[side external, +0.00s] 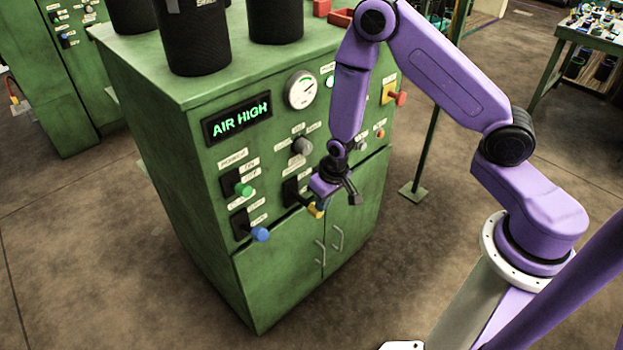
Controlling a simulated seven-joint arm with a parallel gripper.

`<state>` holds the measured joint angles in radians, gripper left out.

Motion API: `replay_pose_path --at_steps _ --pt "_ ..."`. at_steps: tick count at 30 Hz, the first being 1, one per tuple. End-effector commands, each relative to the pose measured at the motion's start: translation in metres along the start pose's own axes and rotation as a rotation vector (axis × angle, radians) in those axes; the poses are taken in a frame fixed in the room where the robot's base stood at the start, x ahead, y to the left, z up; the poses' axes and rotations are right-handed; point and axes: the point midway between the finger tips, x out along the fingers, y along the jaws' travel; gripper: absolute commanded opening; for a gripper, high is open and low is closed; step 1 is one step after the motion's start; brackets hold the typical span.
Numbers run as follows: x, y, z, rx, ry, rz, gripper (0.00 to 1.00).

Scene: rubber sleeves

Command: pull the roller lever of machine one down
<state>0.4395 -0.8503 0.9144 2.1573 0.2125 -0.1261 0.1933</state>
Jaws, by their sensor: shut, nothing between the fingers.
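A green machine cabinet (285,265) stands in the middle of the side view, with its control panel facing my arm. Its display (238,118) reads AIR HIGH. Three levers with coloured knobs sit on the lower panel: a green knob (243,189), a blue knob (260,234) below it, and a yellow knob (317,211) partly hidden by my gripper. The lever labels are too small to read, so I cannot tell which is the roller lever. My gripper (354,197) is shut and empty, in front of the panel beside the yellow knob. Contact with it cannot be judged.
A grey dial (303,145), a round gauge (301,90) and a red knob (400,98) sit higher on the panel. Black cylinders (196,45) stand on top. Another green machine (50,85) is behind left. A green post (430,110) stands right. Floor in front is clear.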

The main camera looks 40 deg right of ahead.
Motion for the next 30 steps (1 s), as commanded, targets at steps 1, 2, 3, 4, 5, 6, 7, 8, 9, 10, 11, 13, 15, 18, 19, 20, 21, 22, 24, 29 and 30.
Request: replay_pose_path --at_steps 1,2,3,4,5,6,7,8,9,10,11,13,15,18,19,20,21,22,24,29,30 --pt "0.001 0.001 0.002 -0.002 0.009 0.001 0.00" --pt "0.002 0.000 0.002 -0.003 0.017 0.001 0.00" --pt "0.003 0.001 0.003 -0.003 0.025 0.001 0.00" --pt "0.004 0.001 0.003 -0.002 0.024 0.000 0.00" --pt "0.006 0.001 0.004 -0.002 0.023 0.000 0.00" --pt "0.007 0.001 0.005 -0.003 0.023 0.000 0.00" --pt "0.008 0.001 0.006 -0.004 0.023 0.000 0.00" --pt "0.010 0.001 0.007 -0.004 0.023 0.000 0.00" --pt "0.012 0.001 0.008 -0.003 0.023 0.000 0.00" --pt "0.014 0.001 0.009 -0.002 0.022 0.001 0.00" --pt "0.016 0.001 0.010 -0.003 0.021 0.001 0.00" --pt "0.021 0.001 0.013 -0.003 0.021 0.001 0.00" --pt "0.029 0.002 0.016 -0.004 0.020 0.001 0.00" --pt "0.038 0.002 0.019 -0.002 0.021 0.001 0.00" --pt "0.040 0.002 0.020 -0.002 0.021 0.001 0.00" --pt "0.043 0.002 0.020 -0.002 0.022 0.000 0.00" --pt "0.041 0.002 0.019 -0.002 0.024 -0.001 0.00" --pt "0.041 0.002 0.018 -0.002 0.025 -0.001 0.00" --pt "0.041 0.002 0.019 -0.002 0.024 -0.001 0.00" --pt "0.039 0.002 0.018 -0.002 0.024 -0.001 0.00" --pt "0.038 0.002 0.018 -0.002 0.024 -0.001 0.00"
